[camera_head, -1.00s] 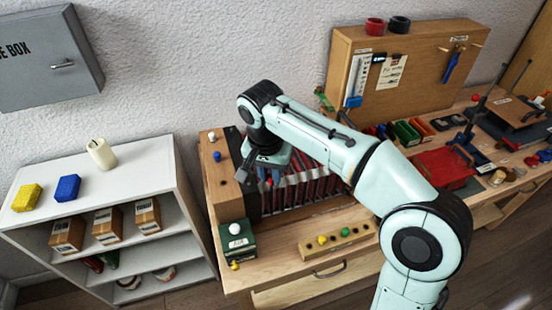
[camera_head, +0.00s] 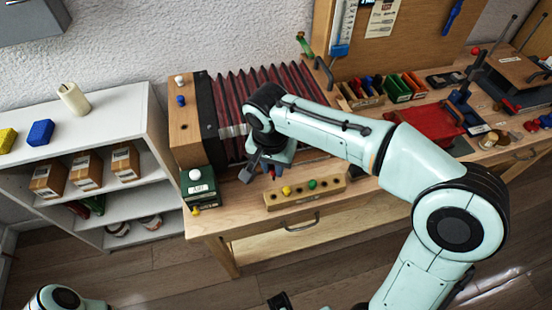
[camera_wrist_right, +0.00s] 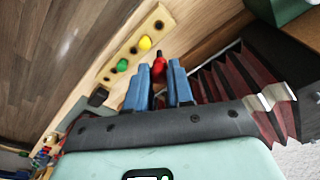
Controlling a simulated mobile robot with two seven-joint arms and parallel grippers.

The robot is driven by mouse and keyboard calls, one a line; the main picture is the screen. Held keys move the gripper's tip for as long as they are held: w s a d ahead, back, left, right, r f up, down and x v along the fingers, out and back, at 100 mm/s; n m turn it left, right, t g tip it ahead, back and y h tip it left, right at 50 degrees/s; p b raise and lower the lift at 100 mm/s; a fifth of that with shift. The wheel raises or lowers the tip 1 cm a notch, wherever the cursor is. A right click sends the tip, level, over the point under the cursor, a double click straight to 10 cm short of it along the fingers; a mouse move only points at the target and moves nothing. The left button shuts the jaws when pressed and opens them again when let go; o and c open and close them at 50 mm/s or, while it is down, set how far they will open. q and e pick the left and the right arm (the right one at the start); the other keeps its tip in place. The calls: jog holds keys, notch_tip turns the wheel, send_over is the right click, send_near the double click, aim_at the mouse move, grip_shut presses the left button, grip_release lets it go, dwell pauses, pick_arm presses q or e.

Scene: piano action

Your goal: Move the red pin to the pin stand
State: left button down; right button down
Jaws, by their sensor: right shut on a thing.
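My right gripper (camera_head: 262,172) is over the front of the workbench, left of the pin stand. In the right wrist view my right gripper (camera_wrist_right: 164,70) is shut on the red pin (camera_wrist_right: 158,64), held between its two blue fingers. The pin stand (camera_head: 330,187) is a wooden bar with a row of dark holes on the bench's front edge. It also shows in the right wrist view (camera_wrist_right: 157,20). A yellow pin (camera_head: 287,190) and a green pin (camera_head: 312,184) sit in it, with empty holes beside them. My left gripper's jaws are not visible.
The striped piano action (camera_head: 226,90) lies behind my right gripper. A dark green box (camera_head: 201,188) with a white ball stands at the bench's left corner. A red board (camera_head: 432,124) and several small bins (camera_head: 398,88) are further right. A white shelf (camera_head: 128,108) stands left.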

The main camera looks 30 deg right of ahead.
jog(key=shift+a+f+b, duration=0.1)
jog(key=shift+f+b, duration=0.45)
jog(key=shift+f, duration=0.2)
notch_tip(320, 180, down, 3)
jog(key=b, duration=0.2)
jog(key=shift+f+b, duration=0.1)
jog(key=shift+b, duration=0.25)
notch_tip(320, 180, down, 2)
jog(key=shift+f+b, duration=0.25)
jog(key=shift+b, duration=0.8)
jog(key=shift+f+b, duration=0.45)
jog(key=shift+f, duration=0.2)
jog(key=shift+f+b, duration=0.7)
jog(key=shift+f, duration=0.8)
dwell(0.4)
